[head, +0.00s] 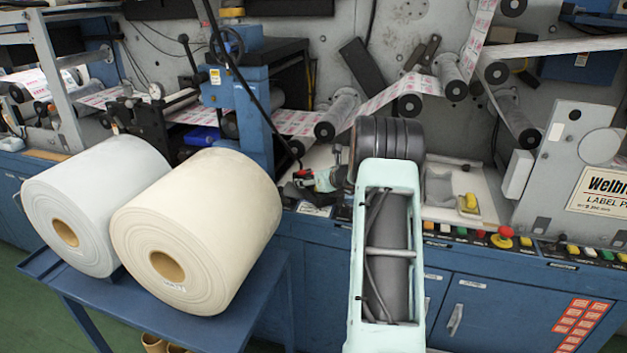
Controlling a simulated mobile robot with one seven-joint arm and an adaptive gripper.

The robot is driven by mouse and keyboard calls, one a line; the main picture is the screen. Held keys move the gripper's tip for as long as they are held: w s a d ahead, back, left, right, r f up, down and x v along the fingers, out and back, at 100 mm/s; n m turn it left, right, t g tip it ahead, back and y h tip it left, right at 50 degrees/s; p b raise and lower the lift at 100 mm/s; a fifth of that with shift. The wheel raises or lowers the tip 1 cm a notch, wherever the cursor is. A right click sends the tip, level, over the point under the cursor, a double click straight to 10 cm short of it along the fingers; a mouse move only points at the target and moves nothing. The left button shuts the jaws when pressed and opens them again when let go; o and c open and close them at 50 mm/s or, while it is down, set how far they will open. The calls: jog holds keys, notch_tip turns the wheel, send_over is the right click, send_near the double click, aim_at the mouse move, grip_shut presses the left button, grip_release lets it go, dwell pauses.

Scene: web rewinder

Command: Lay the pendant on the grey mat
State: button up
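My gripper (308,184) is low over the pale worktop, left of my arm's dark joint. Its fingers are small, dark and partly merged with the dark things around them. A small dark piece with red on it (303,173), at the lower end of a black cable, may be the pendant. It is right at the gripper, but I cannot tell whether the fingers are shut on it. A grey patch (437,188), which looks like the grey mat, lies on the worktop right of my arm. No pendant shows on it.
A yellow object (470,202) sits on a small beige plate beside the grey patch. Two large paper rolls (200,230) rest on a blue cart at left. Rollers with printed web (410,100) are above the worktop. A red knob (506,232) and buttons line the front edge.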

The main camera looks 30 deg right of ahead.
jog(key=v, duration=1.2)
dwell(0.3)
